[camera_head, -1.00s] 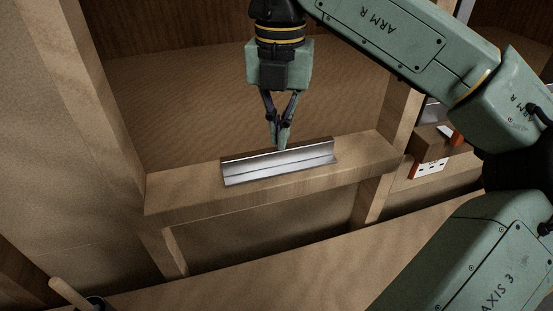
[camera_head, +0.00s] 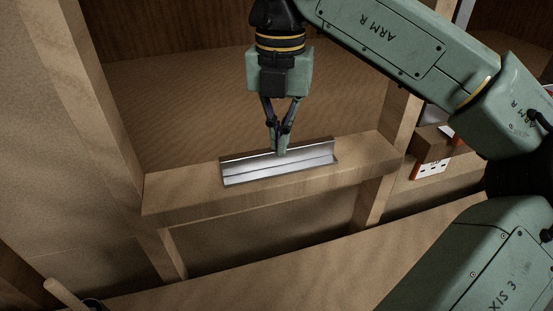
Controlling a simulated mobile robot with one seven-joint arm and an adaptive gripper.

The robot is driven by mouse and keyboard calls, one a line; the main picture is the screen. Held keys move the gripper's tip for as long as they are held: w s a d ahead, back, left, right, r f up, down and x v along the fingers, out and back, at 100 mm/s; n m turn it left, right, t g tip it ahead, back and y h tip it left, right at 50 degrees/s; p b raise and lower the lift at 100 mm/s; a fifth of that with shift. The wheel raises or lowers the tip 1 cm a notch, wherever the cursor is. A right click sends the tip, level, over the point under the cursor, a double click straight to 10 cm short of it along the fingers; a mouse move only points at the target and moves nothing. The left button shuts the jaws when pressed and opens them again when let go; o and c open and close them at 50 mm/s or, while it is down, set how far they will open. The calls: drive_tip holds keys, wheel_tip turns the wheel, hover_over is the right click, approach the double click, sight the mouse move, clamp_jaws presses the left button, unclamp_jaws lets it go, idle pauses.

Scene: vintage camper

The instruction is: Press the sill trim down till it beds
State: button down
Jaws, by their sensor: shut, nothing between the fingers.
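The sill trim (camera_head: 252,169) is a shiny metal angle strip lying lengthwise on the wooden sill (camera_head: 180,192). Its raised back edge runs along the far side and its flat face slopes toward the front. My gripper (camera_head: 281,153) points straight down with its fingers shut and empty. The fingertips are at the trim, a little right of its middle, and overlap its raised back edge in the picture. I cannot tell whether they touch it. I cannot see whether there is a gap under the trim.
Wooden posts (camera_head: 82,100) stand at the left and right ends of the sill. An orange and white box (camera_head: 431,168) lies at the right beyond the right post. A wooden handle (camera_head: 66,297) sticks up at the lower left. The sill is bare on both sides of the trim.

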idle(0.5)
wheel_tip(320, 180, up, 5)
drive_tip(key=p, duration=0.3)
drive_tip(key=shift+f+p, duration=0.2)
drive_tip(key=shift+p, duration=0.1)
drive_tip(key=shift+r+p, duration=0.3)
drive_tip(key=shift+r, duration=0.85)
